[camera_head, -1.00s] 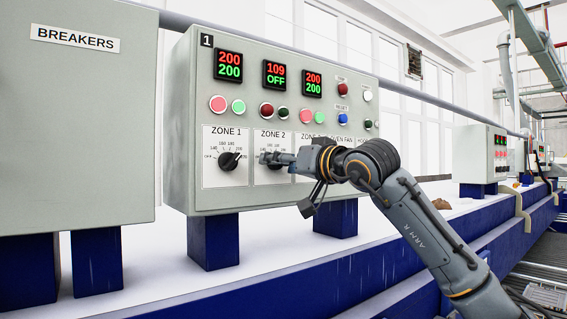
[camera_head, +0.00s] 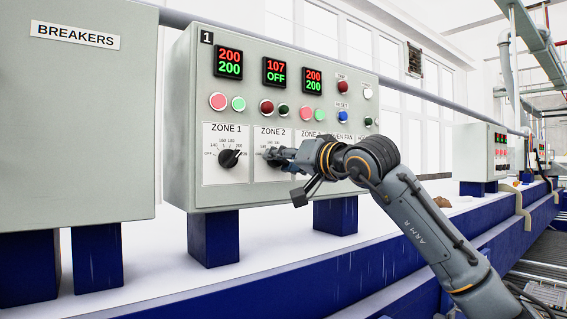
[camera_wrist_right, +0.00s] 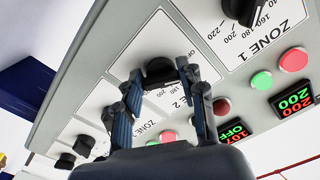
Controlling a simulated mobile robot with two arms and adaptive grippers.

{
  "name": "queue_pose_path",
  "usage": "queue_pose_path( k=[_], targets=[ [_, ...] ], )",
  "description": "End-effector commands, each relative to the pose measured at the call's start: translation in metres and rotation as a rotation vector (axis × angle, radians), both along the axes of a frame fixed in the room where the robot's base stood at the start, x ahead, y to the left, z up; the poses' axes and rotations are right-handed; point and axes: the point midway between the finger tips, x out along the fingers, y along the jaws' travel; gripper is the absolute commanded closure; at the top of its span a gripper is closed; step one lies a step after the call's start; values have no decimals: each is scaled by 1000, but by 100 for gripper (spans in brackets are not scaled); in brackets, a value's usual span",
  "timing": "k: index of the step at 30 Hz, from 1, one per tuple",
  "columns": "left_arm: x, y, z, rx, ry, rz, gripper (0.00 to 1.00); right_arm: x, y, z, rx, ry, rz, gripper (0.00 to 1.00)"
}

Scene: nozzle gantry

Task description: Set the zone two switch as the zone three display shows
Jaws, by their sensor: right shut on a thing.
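The zone 2 switch is a black rotary knob (camera_wrist_right: 160,70) on a white scale plate (camera_head: 266,174) marked ZONE 2. My right gripper (camera_head: 272,154) is at this knob, its fingers (camera_wrist_right: 165,85) shut on it in the right wrist view. The fingers hide part of the knob and its scale. The zone 2 display (camera_head: 275,72) reads 107 over OFF. The zone three display (camera_head: 313,81) reads 200 over 200. The zone 3 plate is mostly hidden behind my right arm. My left gripper is not in view.
The zone 1 knob (camera_head: 230,158) sits close to the left, under a display (camera_head: 228,63) reading 200 over 200. Red and green buttons line the panel (camera_head: 186,120) above the switches. A BREAKERS cabinet (camera_head: 80,130) stands further left.

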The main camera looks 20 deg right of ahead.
Motion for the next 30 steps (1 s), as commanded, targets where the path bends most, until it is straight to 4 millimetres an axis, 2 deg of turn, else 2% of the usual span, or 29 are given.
queue_pose_path(
  k=[30],
  targets=[
    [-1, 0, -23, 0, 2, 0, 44, -1, 2, 3, 909, 328, 0, 92]
  ],
)
